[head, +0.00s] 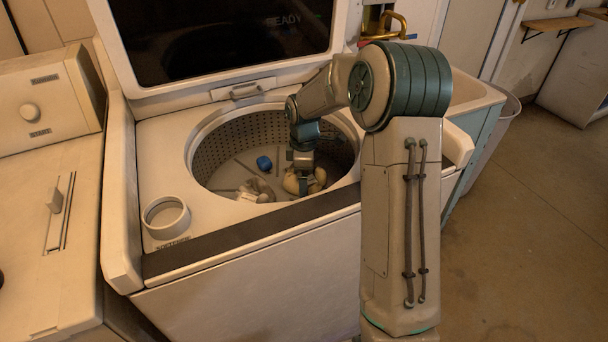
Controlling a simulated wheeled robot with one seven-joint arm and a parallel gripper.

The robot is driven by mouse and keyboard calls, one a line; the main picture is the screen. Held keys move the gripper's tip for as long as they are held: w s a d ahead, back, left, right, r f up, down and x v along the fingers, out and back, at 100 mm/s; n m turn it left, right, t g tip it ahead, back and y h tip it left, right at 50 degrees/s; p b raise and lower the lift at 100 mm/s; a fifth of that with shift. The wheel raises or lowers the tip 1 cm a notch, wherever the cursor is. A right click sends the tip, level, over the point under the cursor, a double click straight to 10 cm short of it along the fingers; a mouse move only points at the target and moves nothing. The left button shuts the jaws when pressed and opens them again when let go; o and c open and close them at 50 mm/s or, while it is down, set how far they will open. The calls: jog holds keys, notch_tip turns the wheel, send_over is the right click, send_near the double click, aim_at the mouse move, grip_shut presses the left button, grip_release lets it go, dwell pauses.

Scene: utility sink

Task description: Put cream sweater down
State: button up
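My gripper (303,180) reaches down into the open drum of a top-loading washing machine (225,150). A cream bundle of cloth (292,184), which looks like the cream sweater, is right at the gripper's fingers, low in the drum on the right. The fingers are small and partly hidden by the cloth and arm, so I cannot tell whether they are closed on it. A pale greyish cloth (262,190) lies just left of it. A small blue item (264,163) lies on the drum floor behind.
The washer's lid (200,85) stands open behind the drum. A round dispenser cup (166,217) sits at the washer's front left corner. A second machine (45,210) is at the left. A sink (470,95) with a brass faucet (385,25) is at the right. Floor at the far right is clear.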

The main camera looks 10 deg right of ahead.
jog(key=o, duration=0.7)
jog(key=shift+f, duration=0.1)
jog(key=shift+o, duration=0.2)
notch_tip(320, 180, up, 12)
jog(key=p, duration=0.2)
